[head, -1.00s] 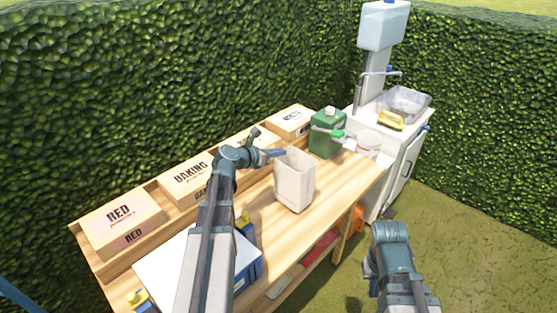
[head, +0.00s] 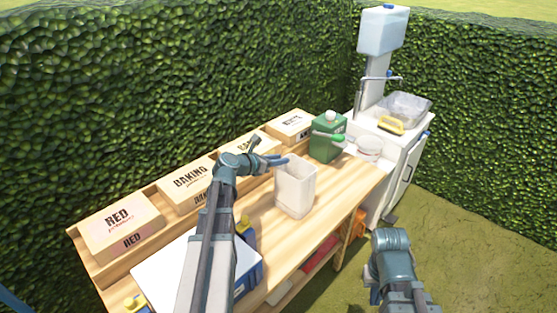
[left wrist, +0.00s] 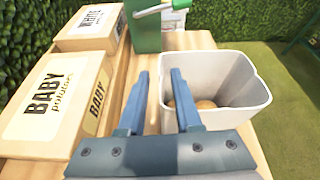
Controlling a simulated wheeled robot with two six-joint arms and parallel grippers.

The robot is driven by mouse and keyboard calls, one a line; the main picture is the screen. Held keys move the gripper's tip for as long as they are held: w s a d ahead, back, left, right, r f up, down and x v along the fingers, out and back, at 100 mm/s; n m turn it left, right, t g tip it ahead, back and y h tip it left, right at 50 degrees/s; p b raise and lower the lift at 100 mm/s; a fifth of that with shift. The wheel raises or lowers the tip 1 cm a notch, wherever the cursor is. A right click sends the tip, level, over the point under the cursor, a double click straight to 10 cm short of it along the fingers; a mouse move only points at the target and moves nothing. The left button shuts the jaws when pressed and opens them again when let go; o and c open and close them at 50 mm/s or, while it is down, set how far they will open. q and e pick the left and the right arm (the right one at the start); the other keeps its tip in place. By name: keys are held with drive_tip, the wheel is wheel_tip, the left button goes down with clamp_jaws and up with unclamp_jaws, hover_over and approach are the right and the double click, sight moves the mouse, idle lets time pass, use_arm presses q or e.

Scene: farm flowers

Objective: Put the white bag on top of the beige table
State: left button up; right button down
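The white bag (head: 295,190) stands upright and open-topped on the wooden table (head: 345,195). In the left wrist view the white bag (left wrist: 235,95) shows round brownish things inside it. My left gripper (head: 272,152) is at the bag's upper left rim. In the left wrist view my left gripper (left wrist: 160,78) is open. One finger overlaps the bag's left rim and opening, the other is outside to the left; the bag is not clamped. My right gripper (head: 390,245) is low at the right, off the table, with its fingers mostly hidden. No separate beige table is clear.
Labelled boxes (head: 120,220) line the table's back edge. A white sink unit (head: 395,150) is at the far right. A blue-sided white box (head: 165,272) is at the front left. Hedges enclose the back.

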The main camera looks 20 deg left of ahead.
use_arm(q)
drive_tip(key=p+v, duration=0.4)
drive_tip(key=v, duration=0.8)
drive_tip(key=s+d+f+m+g, duration=0.1)
drive_tip(key=d+f+m+g, duration=0.2)
drive_tip(key=d+m, duration=0.3)
drive_tip(key=s+d+f+m+g+h, duration=0.1)
drive_tip(key=s+d+f+m+g, duration=0.15)
drive_tip(key=d+m, duration=0.4)
drive_tip(key=s+d+f+m+g, duration=0.1)
drive_tip(key=d+f+m+g, duration=0.25)
drive_tip(key=d, duration=0.55)
drive_tip(key=s+d+f+m+g+y, duration=0.4)
drive_tip(key=s+d+m+y, duration=0.3)
drive_tip(key=m, duration=1.3)
drive_tip(key=shift+s+d+f, duration=0.2)
drive_tip(key=shift+s+d, duration=1.25)
drive_tip(key=shift+s, duration=1.05)
